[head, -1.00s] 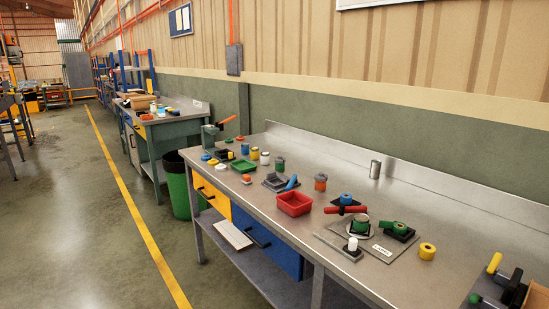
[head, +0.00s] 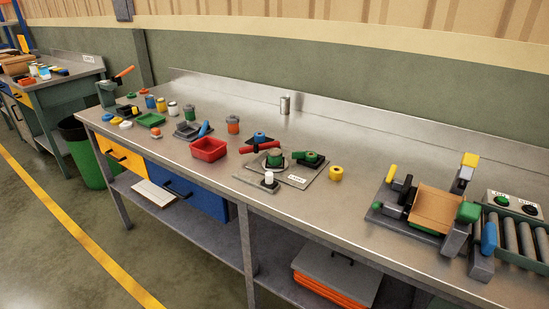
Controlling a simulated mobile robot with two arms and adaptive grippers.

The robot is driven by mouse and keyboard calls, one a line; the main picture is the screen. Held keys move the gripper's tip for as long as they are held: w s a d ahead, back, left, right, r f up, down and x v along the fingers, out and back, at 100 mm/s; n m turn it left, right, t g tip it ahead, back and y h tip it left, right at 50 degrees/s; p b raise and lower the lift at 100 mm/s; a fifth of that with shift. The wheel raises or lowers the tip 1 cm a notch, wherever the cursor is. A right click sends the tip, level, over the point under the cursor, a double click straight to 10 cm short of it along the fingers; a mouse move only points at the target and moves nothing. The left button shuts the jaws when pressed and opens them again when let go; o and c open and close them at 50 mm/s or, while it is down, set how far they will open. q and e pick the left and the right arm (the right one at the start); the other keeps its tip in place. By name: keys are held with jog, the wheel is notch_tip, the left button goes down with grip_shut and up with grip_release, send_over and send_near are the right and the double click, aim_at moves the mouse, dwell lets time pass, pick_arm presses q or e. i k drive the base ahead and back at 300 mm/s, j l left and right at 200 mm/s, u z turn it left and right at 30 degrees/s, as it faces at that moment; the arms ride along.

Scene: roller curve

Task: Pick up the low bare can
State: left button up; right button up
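A bare silver can (head: 285,104) stands upright near the back edge of the metal workbench (head: 350,150), close to the backsplash. Smaller can-like pieces stand in a group at the left end: a whitish one (head: 173,108), a grey one (head: 189,110), a yellow one (head: 161,104) and a blue one (head: 150,101). An orange piece with a grey top (head: 233,125) stands apart to their right. I cannot tell from the picture which of these is the low bare can. Neither of my grippers is in view.
A red tray (head: 208,149), a green tray (head: 151,119) and a plate with green parts (head: 296,178) lie on the bench. A yellow roll (head: 336,173) is beside the plate. A clamp fixture (head: 425,210) and rollers (head: 520,238) fill the right end. The bench around the silver can is clear.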

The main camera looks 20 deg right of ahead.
aim_at(274, 154)
jog(key=z, duration=0.9)
jog(key=i+j+z, duration=0.15)
jog(key=j+z, duration=0.25)
jog(key=i+j+z, duration=0.1)
jog(key=j+z, duration=1)
jog(key=j, duration=0.1)
